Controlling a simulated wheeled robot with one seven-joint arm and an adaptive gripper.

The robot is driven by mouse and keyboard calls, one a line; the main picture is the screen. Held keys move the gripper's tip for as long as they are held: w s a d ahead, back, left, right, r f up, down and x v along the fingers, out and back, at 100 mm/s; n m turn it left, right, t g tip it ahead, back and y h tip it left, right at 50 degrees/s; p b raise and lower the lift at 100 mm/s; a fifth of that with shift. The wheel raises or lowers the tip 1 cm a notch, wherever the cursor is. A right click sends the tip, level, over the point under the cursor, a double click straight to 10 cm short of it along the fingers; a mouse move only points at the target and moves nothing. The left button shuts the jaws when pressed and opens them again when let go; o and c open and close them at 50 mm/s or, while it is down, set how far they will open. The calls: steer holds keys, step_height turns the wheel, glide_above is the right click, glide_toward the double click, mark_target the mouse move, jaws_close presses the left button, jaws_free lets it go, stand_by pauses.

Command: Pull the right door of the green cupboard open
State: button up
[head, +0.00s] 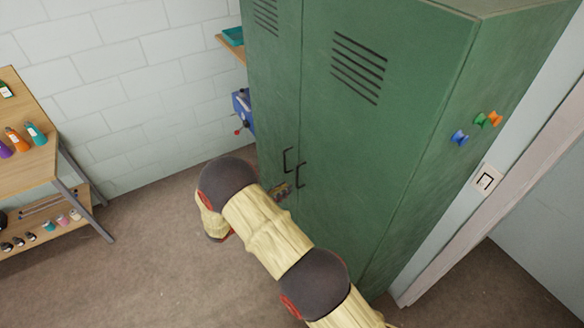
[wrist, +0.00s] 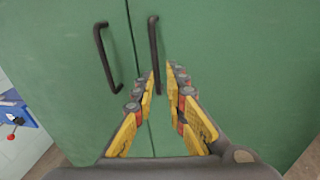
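The green cupboard (head: 390,160) has two doors. The right door (head: 370,130) shows in the head view and also in the wrist view (wrist: 240,70); it looks shut. Its dark bar handle (head: 299,176) stands right of the seam, and it also shows in the wrist view (wrist: 153,50). The left door's handle (wrist: 106,58) is to its left. My gripper (wrist: 160,82) is open, its yellow fingers pointing at the doors. The right handle's lower end appears between the fingertips; I cannot tell contact. In the head view, my arm partly hides my gripper (head: 282,190).
A wooden shelf table (head: 25,165) with bottles stands at the left. A blue device (head: 243,110) is beside the cupboard's left side. Coloured knobs (head: 460,137) are on the cupboard's right side. Open floor (head: 150,260) lies in front.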

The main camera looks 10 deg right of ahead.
steer(key=r+t, duration=0.1)
glide_above(297, 186)
steer(key=shift+w+r+n+h+p, duration=0.3)
steer(key=shift+r+n+p, duration=0.05)
steer(key=shift+n+p, duration=0.1)
steer(key=shift+c, duration=0.6)
jaws_close()
